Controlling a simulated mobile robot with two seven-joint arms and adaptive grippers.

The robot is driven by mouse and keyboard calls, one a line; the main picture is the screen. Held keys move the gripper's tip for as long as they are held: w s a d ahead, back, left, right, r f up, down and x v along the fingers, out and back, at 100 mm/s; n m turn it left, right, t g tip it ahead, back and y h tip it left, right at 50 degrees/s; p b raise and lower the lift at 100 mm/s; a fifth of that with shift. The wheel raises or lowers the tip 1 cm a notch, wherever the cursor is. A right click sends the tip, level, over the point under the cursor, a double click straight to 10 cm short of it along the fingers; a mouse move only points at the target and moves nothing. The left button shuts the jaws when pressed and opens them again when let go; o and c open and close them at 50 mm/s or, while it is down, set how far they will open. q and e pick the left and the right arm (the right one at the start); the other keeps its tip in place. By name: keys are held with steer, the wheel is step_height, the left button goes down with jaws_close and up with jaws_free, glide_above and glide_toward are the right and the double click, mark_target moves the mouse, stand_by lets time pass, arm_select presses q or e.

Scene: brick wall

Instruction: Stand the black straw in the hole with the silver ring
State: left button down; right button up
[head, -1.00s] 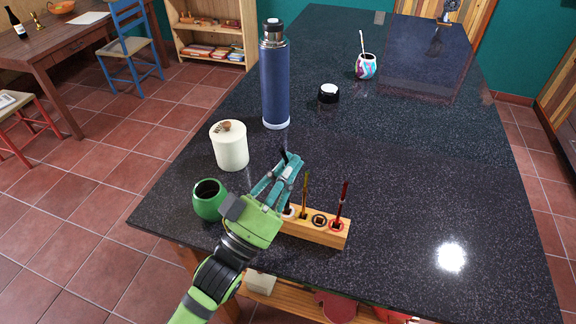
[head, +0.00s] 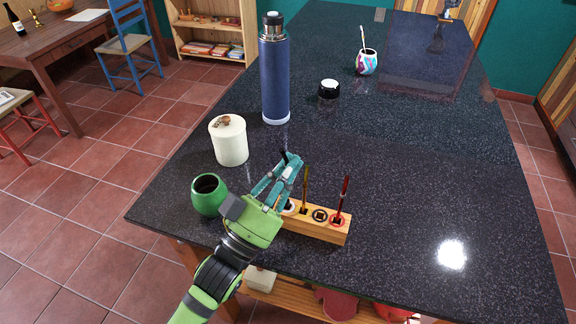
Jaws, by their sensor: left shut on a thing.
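A wooden block with ringed holes (head: 312,228) lies near the table's front edge. A gold straw (head: 305,185) and a dark red straw (head: 342,198) stand in it, the red one in a red-ringed hole. Between them is an empty dark-ringed hole (head: 320,215). The silver ring (head: 290,208) shows in part at the block's left end, beside my gripper. My left gripper (head: 291,163) is shut on the black straw (head: 283,154), whose dark upper end shows at the fingertips. Its lower end is hidden, so I cannot tell whether it is in the hole. My right gripper is not in view.
A green pot (head: 208,197) stands just left of my left gripper, with a white lidded jar (head: 231,145) behind it. A tall blue flask (head: 275,80), a small black-and-white lidded pot (head: 329,90) and a colourful gourd (head: 366,62) stand farther back. The table's right side is clear.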

arm_select(q)
steer(key=shift+f+b, duration=1)
steer(key=shift+f, duration=0.45)
steer(key=c, duration=1.3)
jaws_free()
steer(key=shift+o, duration=0.2)
step_height(320, 180, up, 10)
steer(key=shift+r, duration=0.1)
